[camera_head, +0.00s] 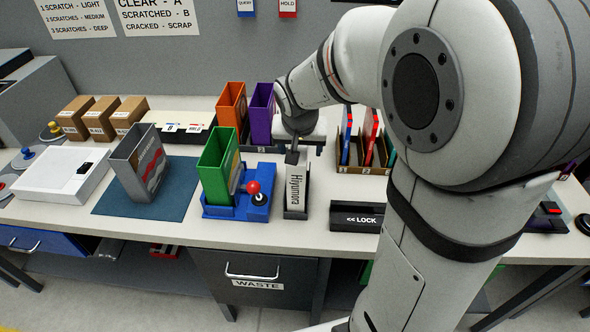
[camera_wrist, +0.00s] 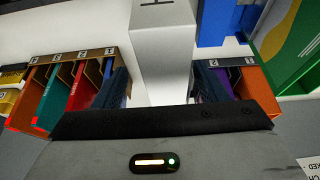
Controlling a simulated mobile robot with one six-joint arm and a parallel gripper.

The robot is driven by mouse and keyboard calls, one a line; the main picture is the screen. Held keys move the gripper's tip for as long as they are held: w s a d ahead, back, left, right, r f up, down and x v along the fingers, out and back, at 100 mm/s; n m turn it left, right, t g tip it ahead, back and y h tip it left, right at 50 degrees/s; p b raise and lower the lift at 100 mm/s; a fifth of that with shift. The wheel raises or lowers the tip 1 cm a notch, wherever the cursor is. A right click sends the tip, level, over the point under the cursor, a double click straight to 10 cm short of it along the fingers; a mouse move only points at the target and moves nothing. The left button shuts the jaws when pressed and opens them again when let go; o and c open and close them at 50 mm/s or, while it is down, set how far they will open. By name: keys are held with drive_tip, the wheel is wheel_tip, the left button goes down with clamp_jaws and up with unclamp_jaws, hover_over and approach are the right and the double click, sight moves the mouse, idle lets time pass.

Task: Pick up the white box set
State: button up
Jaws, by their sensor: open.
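The white box (camera_head: 296,186), narrow and upright with "Hyumora" lettered down its front, stands in a dark holder (camera_head: 296,214) on the table. In the wrist view the white box (camera_wrist: 164,45) runs down the middle of the picture toward my gripper. My gripper (camera_head: 293,157) is open at the top of the box, pointing down; the head view does not clearly show whether its fingers touch it. The arm hides part of the bench behind and to the right.
Close left is a green case (camera_head: 219,165) in a blue holder (camera_head: 240,206) with a red-knobbed lever (camera_head: 253,188). Orange (camera_head: 231,106) and purple (camera_head: 262,112) cases stand behind. A black LOCK block (camera_head: 357,217) sits to the right. A grey case (camera_head: 139,160) stands on a blue mat.

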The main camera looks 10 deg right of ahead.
drive_tip(key=shift+a+p+x, duration=0.15)
drive_tip(key=shift+p+x, duration=0.05)
drive_tip(key=shift+x, duration=0.95)
drive_tip(key=shift+a+p+x, duration=0.15)
drive_tip(key=shift+x, duration=1.05)
drive_tip(key=shift+w, duration=0.15)
drive_tip(key=shift+c, duration=0.3)
clamp_jaws()
